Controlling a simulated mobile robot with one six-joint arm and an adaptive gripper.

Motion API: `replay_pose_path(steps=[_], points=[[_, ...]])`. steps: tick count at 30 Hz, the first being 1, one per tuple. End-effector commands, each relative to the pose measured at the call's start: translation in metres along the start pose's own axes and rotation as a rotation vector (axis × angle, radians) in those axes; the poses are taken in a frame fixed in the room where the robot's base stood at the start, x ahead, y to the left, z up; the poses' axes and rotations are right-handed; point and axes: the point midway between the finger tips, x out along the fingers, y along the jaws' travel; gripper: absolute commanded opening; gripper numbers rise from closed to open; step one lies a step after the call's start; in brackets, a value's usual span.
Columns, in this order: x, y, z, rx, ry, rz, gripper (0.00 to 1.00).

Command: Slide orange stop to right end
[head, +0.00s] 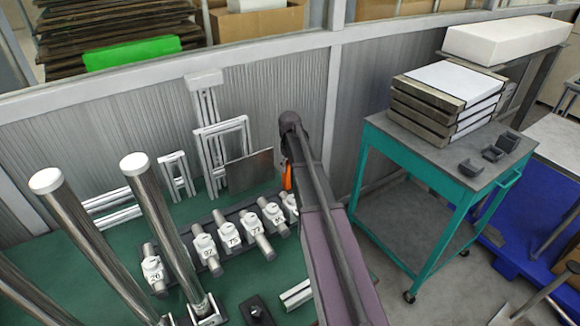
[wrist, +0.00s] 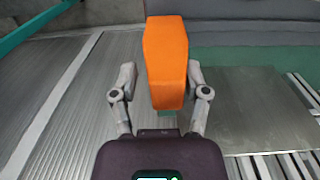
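The orange stop (head: 287,177) shows in the head view as a narrow upright piece beside my arm, at the right end of the row of white-labelled units; my arm hides part of it. In the wrist view the orange stop (wrist: 165,60) is a tall block in the centre, between the fingers of my gripper (wrist: 162,76). The fingers are spread apart. A gap shows at the left finger; the right fingertip is very close to the block, and I cannot tell whether it touches. The head view does not show the fingers clearly.
Several numbered white units (head: 228,235) sit on a dark rail on the green bench. Chrome posts (head: 165,220) rise at the left. A metal plate (head: 249,170) and frames lean on the ribbed wall. A teal cart (head: 400,145) stands right of my arm.

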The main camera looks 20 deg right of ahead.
Motion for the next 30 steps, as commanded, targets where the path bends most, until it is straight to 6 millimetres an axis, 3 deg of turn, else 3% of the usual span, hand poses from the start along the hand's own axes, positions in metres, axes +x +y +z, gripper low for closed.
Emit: replay_pose_path(steps=[14,20,30], points=[[-0.005,-0.002,0.001,-0.001,-0.001,-0.003,0.60],[-0.021,-0.002,0.001,-0.001,-0.001,-0.003,0.60],[-0.065,-0.003,0.000,-0.002,-0.001,-0.003,0.60]])
